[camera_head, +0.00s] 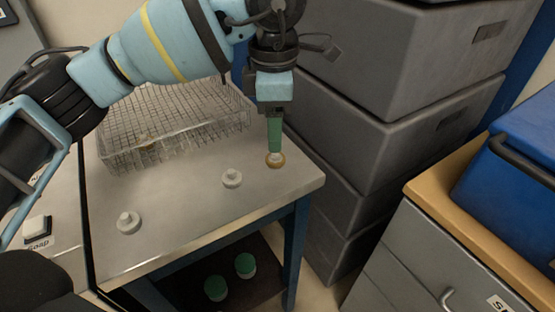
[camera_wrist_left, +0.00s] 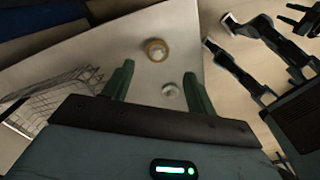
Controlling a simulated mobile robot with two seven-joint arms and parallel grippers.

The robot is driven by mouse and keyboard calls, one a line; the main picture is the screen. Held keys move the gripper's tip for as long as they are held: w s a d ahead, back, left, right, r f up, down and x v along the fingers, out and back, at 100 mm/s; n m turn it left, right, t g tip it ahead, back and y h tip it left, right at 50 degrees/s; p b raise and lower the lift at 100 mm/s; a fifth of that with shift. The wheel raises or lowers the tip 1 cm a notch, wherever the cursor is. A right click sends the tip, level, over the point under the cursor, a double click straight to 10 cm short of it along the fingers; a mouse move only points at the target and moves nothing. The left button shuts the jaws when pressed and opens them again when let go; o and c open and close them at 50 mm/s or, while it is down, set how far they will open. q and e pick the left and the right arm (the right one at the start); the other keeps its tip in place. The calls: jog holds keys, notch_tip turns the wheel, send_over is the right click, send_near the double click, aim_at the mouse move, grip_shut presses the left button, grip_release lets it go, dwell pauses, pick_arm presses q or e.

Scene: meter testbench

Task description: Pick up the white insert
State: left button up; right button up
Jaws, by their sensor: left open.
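Several small white pieces stand on the table (camera_head: 190,205). One white piece with a tan ring (camera_head: 275,161) is at the far right corner, and it also shows in the left wrist view (camera_wrist_left: 156,50). A plain white knobbed piece (camera_head: 232,178) stands left of it, and another (camera_head: 129,223) is nearer the front left. I cannot tell which is the white insert. My left gripper (camera_head: 275,150) points down at the ringed piece, its fingertips partly covering it. In the left wrist view the green fingers are apart, with nothing gripped.
A wire basket (camera_head: 170,125) stands at the back of the table. Stacked grey crates (camera_head: 400,110) rise close to the table's right side. A wooden-topped cabinet (camera_head: 440,195) with a blue box (camera_head: 520,150) stands at right. Two green-topped jars (camera_head: 245,265) sit on the lower shelf.

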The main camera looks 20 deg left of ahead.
aim_at(276, 158)
pick_arm(q)
jog(key=shift+w+f, duration=0.15)
jog(key=shift+f, duration=1.55)
jog(key=shift+w+f, duration=0.15)
jog(key=shift+f, duration=1.55)
jog(key=shift+c, duration=0.5)
jog(key=c, duration=1)
